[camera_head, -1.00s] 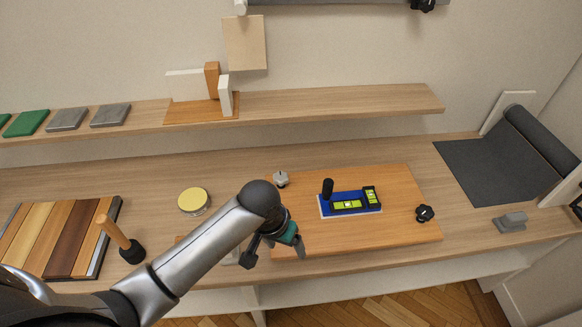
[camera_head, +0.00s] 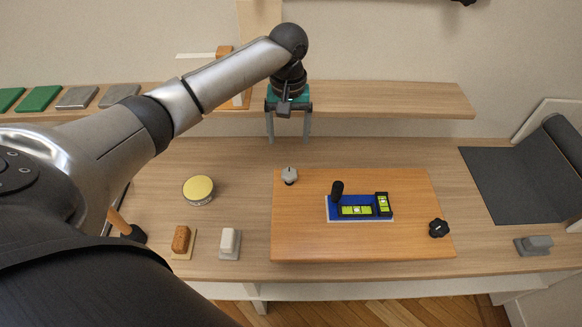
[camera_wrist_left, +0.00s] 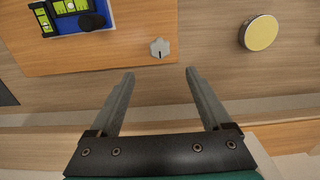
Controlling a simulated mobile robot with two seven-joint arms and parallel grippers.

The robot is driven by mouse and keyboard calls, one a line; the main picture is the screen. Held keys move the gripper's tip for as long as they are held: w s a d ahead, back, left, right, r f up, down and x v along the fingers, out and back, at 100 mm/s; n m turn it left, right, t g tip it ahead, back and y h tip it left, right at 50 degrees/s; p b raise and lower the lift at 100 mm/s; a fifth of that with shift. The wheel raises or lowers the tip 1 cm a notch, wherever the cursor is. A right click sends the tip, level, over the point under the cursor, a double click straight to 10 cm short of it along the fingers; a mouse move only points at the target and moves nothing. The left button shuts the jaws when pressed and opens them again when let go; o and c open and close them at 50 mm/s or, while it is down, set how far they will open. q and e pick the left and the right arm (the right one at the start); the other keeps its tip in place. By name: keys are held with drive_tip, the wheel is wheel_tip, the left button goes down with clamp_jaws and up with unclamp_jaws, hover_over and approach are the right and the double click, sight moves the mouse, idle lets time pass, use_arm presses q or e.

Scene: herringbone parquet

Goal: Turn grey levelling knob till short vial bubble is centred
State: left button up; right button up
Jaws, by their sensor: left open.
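The grey levelling knob (camera_head: 289,175) stands at the back left corner of the orange board (camera_head: 300,235). It also shows in the left wrist view (camera_wrist_left: 159,48), just beyond the gap between my fingers. The blue level (camera_head: 333,213) lies on the board with a black post, a long vial (camera_head: 357,211) and a short vial (camera_head: 383,203) at its right end. The bubbles are too small to judge exactly. A black knob (camera_head: 439,228) is at the board's right edge. My left gripper (camera_head: 288,140) is open and empty, above and behind the grey knob. My right gripper is not seen.
A yellow-topped round tin (camera_head: 198,189) stands left of the board. The shelf (camera_head: 390,99) runs behind my gripper. A dark mat (camera_head: 510,185) lies at right.

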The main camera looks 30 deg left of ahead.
sight(289, 173)
use_arm(q)
wheel_tip(289, 173, down, 13)
drive_tip(key=b, duration=0.2)
drive_tip(key=shift+b, duration=0.4)
drive_tip(key=shift+c, duration=0.4)
clamp_jaws()
drive_tip(key=shift+r, duration=0.1)
